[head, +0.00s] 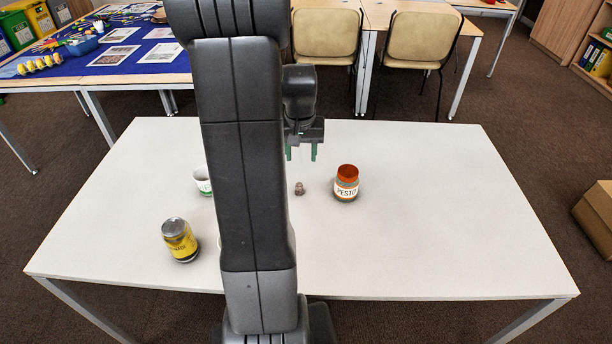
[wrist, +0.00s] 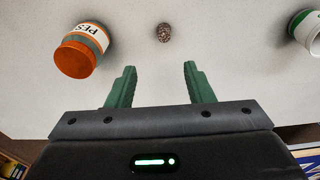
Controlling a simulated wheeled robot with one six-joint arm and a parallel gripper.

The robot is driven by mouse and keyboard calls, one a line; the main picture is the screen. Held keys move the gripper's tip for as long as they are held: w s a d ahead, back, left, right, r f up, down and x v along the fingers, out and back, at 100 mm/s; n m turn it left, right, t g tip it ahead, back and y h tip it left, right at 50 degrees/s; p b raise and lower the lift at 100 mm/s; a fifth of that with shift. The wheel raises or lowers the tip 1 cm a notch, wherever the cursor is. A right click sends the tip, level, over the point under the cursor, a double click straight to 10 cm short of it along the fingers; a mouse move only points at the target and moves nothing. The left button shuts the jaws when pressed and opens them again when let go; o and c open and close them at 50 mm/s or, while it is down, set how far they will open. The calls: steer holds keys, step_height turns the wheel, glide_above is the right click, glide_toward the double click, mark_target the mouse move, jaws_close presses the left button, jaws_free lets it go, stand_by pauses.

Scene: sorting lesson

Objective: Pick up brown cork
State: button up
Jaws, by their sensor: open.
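The brown cork (head: 299,188) stands on the white table, left of the pesto jar in the head view. It also shows in the wrist view (wrist: 163,33), ahead of the fingertips and roughly midway between them. My gripper (head: 301,153) is open and empty above the table, behind the cork in the head view. Its two green fingers also show in the wrist view (wrist: 158,70), apart with bare table between them. The cork is clear of both fingers.
A pesto jar with an orange lid (head: 346,183) stands right of the cork. A white and green container (head: 203,182) is partly hidden by my arm. A yellow-labelled jar (head: 180,240) stands front left. The white table (head: 440,220) is clear on the right.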

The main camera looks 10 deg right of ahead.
glide_above(299, 184)
steer(key=f, duration=0.7)
steer(key=shift+s+d+f, duration=0.25)
steer(key=shift+s+f, duration=0.1)
steer(key=shift+f, duration=0.05)
steer(key=f, duration=0.4)
steer(key=shift+w+a, duration=0.15)
steer(key=shift+a, duration=0.15)
steer(key=shift+w+f+b, duration=0.1)
steer(key=shift+f+b, duration=0.2)
steer(key=shift+f, duration=0.3)
jaws_close()
